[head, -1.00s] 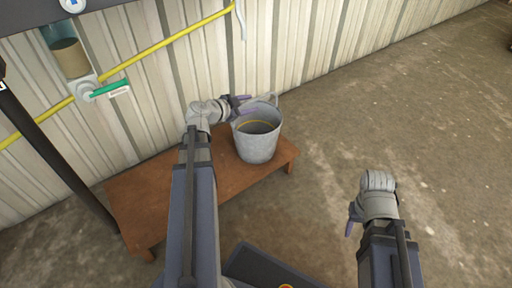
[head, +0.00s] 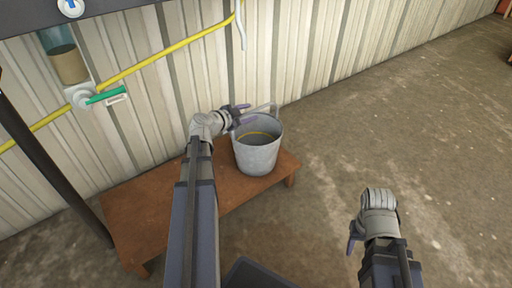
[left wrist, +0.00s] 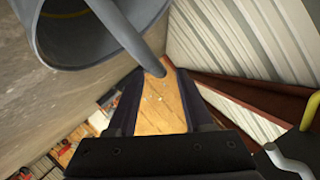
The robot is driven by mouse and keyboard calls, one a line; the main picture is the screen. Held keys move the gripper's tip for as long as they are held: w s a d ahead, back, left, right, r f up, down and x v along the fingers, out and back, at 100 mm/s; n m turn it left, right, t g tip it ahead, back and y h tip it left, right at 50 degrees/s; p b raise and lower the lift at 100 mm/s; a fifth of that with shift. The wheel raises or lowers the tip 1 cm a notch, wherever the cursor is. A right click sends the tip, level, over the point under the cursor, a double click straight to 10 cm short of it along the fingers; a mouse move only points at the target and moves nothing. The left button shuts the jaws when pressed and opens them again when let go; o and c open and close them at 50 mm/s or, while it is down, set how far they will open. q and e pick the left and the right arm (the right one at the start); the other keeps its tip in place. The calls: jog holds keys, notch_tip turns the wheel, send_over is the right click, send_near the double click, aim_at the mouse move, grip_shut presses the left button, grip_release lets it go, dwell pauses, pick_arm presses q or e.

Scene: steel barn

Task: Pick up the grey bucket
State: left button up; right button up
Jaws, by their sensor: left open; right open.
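The grey metal bucket (head: 257,158) stands upright on a low brown wooden bench. Its raised handle (head: 264,108) shows above the rim at the back. My left gripper (head: 241,113) is open at the left of the bucket's rim, close to the handle. In the left wrist view the bucket (left wrist: 55,35) fills the upper left, and the handle (left wrist: 130,40) slants down to between the tips of the open fingers (left wrist: 158,82). I cannot tell whether they touch it. My right gripper (head: 353,236) is open and apart from the bucket, over the floor at the right.
The bench (head: 140,205) stands along a corrugated wall (head: 330,50). A yellow pipe (head: 165,42) and a green-handled valve (head: 105,96) are on the wall at the left. A black post (head: 50,160) stands at the far left. The concrete floor at the right is clear.

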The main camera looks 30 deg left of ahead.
aim_at(252, 111)
pick_arm(q)
jog(key=b+x, duration=0.1)
jog(key=x, duration=0.3)
jog(key=shift+w, duration=0.1)
jog(key=shift+r, duration=0.1)
grip_shut()
dwell(1.2)
